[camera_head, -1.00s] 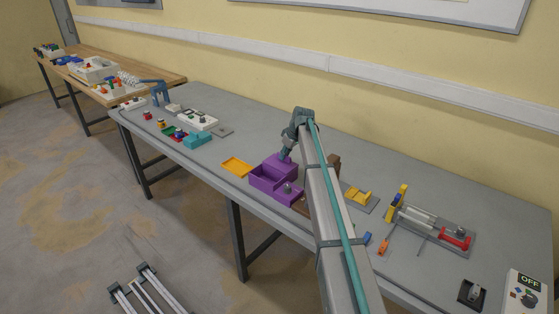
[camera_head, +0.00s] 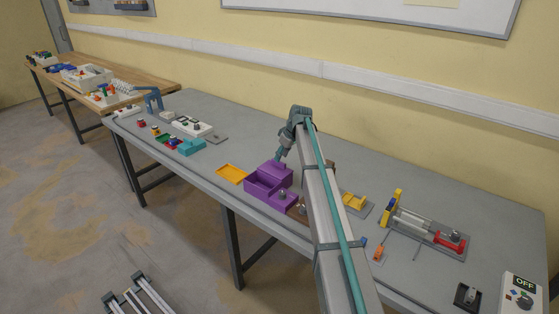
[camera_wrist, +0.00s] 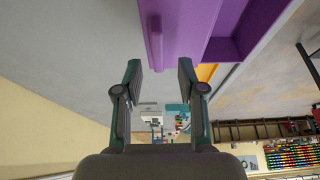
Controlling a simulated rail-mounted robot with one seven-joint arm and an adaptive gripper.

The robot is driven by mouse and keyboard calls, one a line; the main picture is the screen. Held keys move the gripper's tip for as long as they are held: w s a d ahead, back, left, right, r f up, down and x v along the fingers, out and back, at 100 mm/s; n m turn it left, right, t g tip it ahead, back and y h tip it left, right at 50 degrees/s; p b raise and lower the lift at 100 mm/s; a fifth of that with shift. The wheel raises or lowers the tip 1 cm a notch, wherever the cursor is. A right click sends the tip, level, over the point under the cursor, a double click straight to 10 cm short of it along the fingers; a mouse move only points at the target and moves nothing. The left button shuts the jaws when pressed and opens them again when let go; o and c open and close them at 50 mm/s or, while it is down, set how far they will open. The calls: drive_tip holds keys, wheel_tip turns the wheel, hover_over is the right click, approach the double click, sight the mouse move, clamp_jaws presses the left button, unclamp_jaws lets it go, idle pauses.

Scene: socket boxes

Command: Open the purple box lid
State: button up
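The purple box (camera_head: 262,187) stands on the grey table, with an open compartment facing up. A raised purple panel, which looks like the lid (camera_head: 277,170), is at its back side. My gripper (camera_head: 281,160) is at the back of the box, pointing down at this panel. In the wrist view my gripper (camera_wrist: 159,68) has its two fingers apart. The purple panel (camera_wrist: 187,28) and part of the open compartment (camera_wrist: 232,42) show above. Contact with the fingers is not visible.
A flat yellow tray (camera_head: 232,174) lies left of the box. A grey knob (camera_head: 283,193) sits on the purple part at its right. My arm covers the table right of the box. A teal box (camera_head: 191,147) and a yellow fixture (camera_head: 354,201) stand farther off.

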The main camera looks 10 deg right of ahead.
drive_tip(key=v, duration=0.8)
